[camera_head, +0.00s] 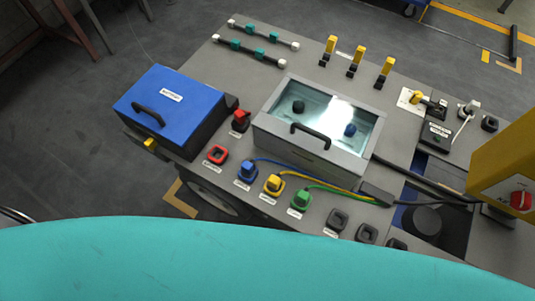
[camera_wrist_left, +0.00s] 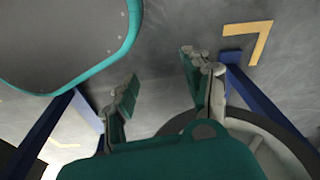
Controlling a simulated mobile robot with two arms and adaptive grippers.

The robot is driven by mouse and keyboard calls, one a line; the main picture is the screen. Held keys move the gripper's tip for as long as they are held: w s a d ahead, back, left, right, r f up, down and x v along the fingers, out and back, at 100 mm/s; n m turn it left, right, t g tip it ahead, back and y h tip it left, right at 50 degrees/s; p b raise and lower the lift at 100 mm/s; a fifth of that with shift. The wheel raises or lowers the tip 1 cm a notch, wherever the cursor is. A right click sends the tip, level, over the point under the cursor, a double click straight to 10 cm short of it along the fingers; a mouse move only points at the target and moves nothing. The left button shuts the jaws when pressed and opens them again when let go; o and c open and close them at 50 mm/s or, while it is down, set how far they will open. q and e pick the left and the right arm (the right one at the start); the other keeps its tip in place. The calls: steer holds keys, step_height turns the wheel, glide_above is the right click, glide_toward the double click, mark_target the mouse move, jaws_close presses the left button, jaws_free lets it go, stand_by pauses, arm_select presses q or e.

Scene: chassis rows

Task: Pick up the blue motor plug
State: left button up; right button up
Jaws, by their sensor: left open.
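The blue motor plug (camera_head: 248,171) stands in a socket in the front row of the grey bench panel (camera_head: 330,235), with a blue cable running from it to the right. The yellow plug (camera_head: 273,184) and green plug (camera_head: 300,201) stand to its right, each with its own cable. My left gripper (camera_wrist_left: 158,72) shows only in its wrist view; its two fingers are apart with nothing between them, over the floor. The plug does not show in that view. Neither gripper shows in the head view.
A blue box with a handle (camera_head: 170,108) stands left of the plugs, and a glass-topped grey box (camera_head: 318,125) stands behind them. A red-rimmed empty socket (camera_head: 216,155) is left of the blue plug. Blue frame legs (camera_wrist_left: 262,105) flank my left gripper.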

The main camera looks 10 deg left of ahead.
arm_select(q)
steer(key=w+r, duration=0.5)
steer(key=r, duration=0.3)
step_height(320, 180, up, 33)
steer(key=m+g+h+p, duration=0.2)
steer(key=m+h, duration=0.2)
steer(key=m, duration=1.3)
glide_above(246, 164)
steer(key=s, duration=0.1)
steer(key=w+a+r+m+g, duration=0.1)
steer(key=w+a+r+m, duration=0.2)
steer(key=a+r, duration=0.15)
steer(key=x, duration=0.7)
steer(key=a+x, duration=0.1)
steer(key=x, duration=0.3)
steer(key=shift+s+d+f+p, duration=0.1)
steer(key=shift+s+f+p, duration=0.15)
steer(key=shift+p, duration=0.1)
steer(key=shift+a+p+x, duration=0.2)
steer(key=shift+p+x, duration=0.25)
steer(key=shift+x, duration=2.65)
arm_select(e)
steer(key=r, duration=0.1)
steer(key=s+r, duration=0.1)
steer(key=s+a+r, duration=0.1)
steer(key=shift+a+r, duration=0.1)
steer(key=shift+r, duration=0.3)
arm_select(q)
steer(key=shift+a, duration=0.1)
